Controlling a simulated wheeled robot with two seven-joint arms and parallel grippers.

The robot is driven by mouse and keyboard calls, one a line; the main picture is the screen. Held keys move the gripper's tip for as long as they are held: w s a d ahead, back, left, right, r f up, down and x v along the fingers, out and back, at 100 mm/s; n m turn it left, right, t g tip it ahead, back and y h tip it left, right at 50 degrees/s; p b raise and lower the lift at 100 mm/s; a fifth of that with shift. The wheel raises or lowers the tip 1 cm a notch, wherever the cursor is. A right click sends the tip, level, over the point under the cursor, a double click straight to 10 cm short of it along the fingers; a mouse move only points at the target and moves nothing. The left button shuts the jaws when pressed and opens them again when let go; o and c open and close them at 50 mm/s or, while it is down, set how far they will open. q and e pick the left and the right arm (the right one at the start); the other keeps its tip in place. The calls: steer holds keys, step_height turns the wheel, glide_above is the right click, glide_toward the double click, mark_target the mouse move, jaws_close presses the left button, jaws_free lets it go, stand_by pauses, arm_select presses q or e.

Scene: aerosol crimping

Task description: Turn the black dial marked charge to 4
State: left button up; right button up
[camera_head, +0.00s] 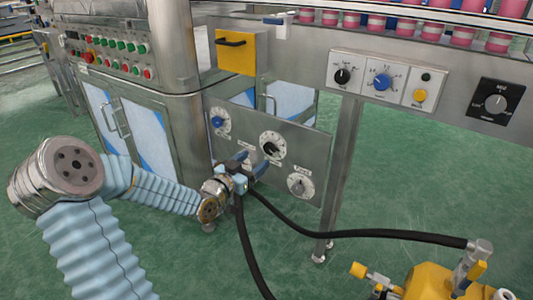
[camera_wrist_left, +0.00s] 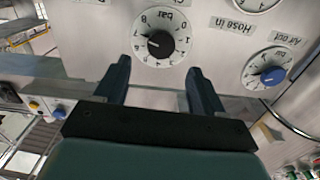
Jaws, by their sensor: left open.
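The black dial (camera_head: 271,149) sits on a round white scale in the middle of the low grey panel. In the left wrist view the dial (camera_wrist_left: 160,44) appears upside down, with "bar" and numbers around it. Its label is cut off there, with only a "C" readable. Its pale pointer mark is toward the picture's left, near the 6; the exact reading is unclear. My left gripper (camera_head: 250,165) is open just in front of the panel. In the wrist view its two fingers (camera_wrist_left: 159,76) straddle the dial's line, apart from it and empty. My right gripper is not in view.
A blue knob (camera_head: 217,122), marked "Air out" in the wrist view (camera_wrist_left: 271,76), and a grey dial (camera_head: 297,185) flank the black dial. A black hose (camera_head: 370,234) runs below to a yellow device (camera_head: 432,284). A yellow box (camera_head: 238,52) is above.

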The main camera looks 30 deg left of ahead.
mark_target(268, 149)
arm_select(q)
steer(key=w, duration=0.7)
steer(key=shift+w+d, duration=0.2)
steer(key=shift+d, duration=0.05)
steer(key=c, duration=1.1)
steer(key=shift+o, duration=0.2)
